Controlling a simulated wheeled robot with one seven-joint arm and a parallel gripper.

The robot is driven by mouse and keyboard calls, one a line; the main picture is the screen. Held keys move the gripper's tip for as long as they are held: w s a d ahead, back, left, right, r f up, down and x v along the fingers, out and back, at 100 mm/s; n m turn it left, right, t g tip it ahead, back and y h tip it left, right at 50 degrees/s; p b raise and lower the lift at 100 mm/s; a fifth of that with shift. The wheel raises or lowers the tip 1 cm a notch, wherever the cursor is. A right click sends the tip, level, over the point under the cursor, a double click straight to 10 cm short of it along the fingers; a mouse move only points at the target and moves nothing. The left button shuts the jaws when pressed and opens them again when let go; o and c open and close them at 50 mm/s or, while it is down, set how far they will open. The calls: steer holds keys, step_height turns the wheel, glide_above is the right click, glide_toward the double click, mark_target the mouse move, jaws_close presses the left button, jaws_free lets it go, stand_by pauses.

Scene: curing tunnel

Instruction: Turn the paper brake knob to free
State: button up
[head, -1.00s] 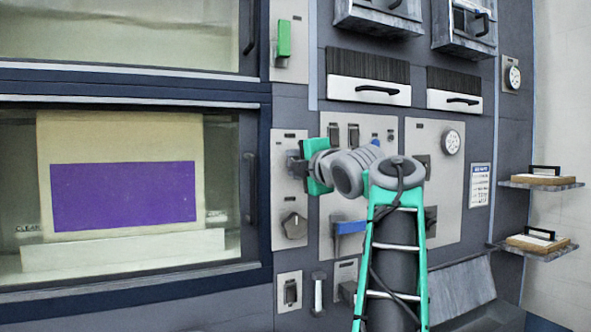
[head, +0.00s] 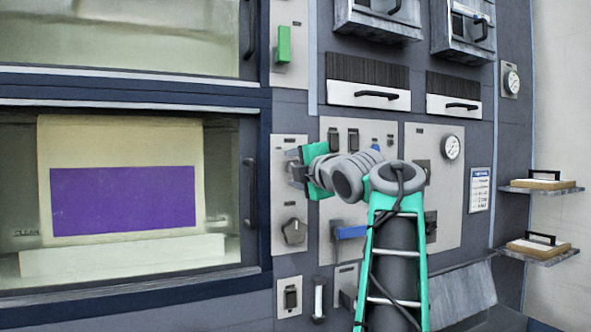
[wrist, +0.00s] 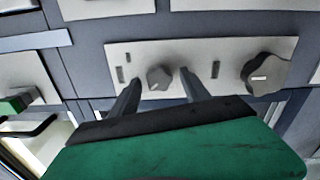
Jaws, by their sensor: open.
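A light grey panel (head: 289,262) to the right of the lower window carries two knobs. The larger dark knob (head: 294,231), with a pale pointer mark, is low on it and shows at the right in the wrist view (wrist: 265,73). A smaller grey knob (wrist: 160,77) shows between my fingers in the wrist view; my gripper hides it in the head view. My gripper (head: 295,172) is open in front of the panel's upper part, fingers to either side of the small knob, without visible contact. The labels are unreadable, so I cannot tell which knob is the paper brake.
A green handle (head: 284,43) is above the panel and a blue lever (head: 350,232) to its right. A black door handle (head: 250,190) is close on the left. A switch (head: 290,298) sits below. Two shelves (head: 541,188) stand out at the far right.

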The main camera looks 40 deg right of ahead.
steer(key=b+v, duration=0.1)
steer(key=v, duration=0.6)
steer(key=shift+s, duration=0.4)
steer(key=shift+a, duration=0.15)
